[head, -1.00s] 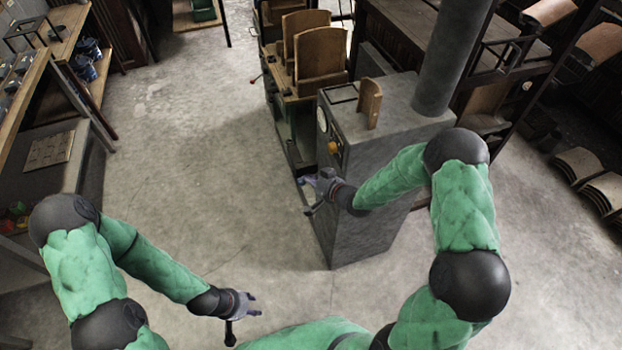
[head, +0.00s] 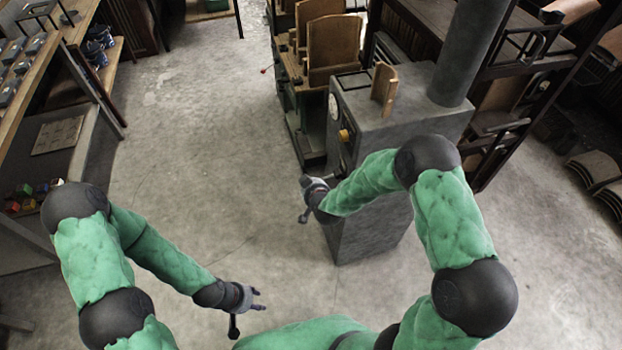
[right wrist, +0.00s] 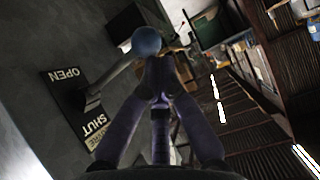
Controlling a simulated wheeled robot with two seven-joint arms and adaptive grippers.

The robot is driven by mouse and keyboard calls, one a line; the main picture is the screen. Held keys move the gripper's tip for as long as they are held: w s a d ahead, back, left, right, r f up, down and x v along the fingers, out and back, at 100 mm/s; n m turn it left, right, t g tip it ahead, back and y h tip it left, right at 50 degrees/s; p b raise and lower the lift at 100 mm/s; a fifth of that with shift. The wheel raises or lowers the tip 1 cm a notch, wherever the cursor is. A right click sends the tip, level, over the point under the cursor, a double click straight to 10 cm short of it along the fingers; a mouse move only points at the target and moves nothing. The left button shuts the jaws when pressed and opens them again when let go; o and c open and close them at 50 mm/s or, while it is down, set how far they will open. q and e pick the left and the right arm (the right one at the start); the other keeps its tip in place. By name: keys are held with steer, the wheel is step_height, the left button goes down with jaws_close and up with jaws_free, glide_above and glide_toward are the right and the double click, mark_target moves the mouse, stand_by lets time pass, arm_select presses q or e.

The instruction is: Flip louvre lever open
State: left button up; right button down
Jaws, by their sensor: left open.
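In the right wrist view, a plate lettered OPEN and SHUT (right wrist: 64,76) is fixed on a grey wall. A grey lever (right wrist: 112,75) rises from it to a round blue knob (right wrist: 146,40). My right gripper (right wrist: 161,65) has its purple fingers just below and right of the knob; contact and finger gap are unclear. In the head view my right gripper (head: 308,188) is just left of the grey cabinet (head: 370,215), and the lever cannot be made out. My left gripper (head: 258,300) is open and empty over the floor.
A stovepipe (head: 462,55) and a curved wooden piece (head: 384,88) stand on the cabinet. A machine with wooden panels (head: 333,45) is behind it. A workbench (head: 65,150) is at the left. The concrete floor (head: 200,130) between is clear.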

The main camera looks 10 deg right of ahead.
arm_select(q)
steer(key=shift+f+b, duration=1.25)
steer(key=shift+f, duration=0.15)
arm_select(e)
steer(key=shift+f, duration=2.2)
arm_select(q)
steer(key=shift+s, duration=0.1)
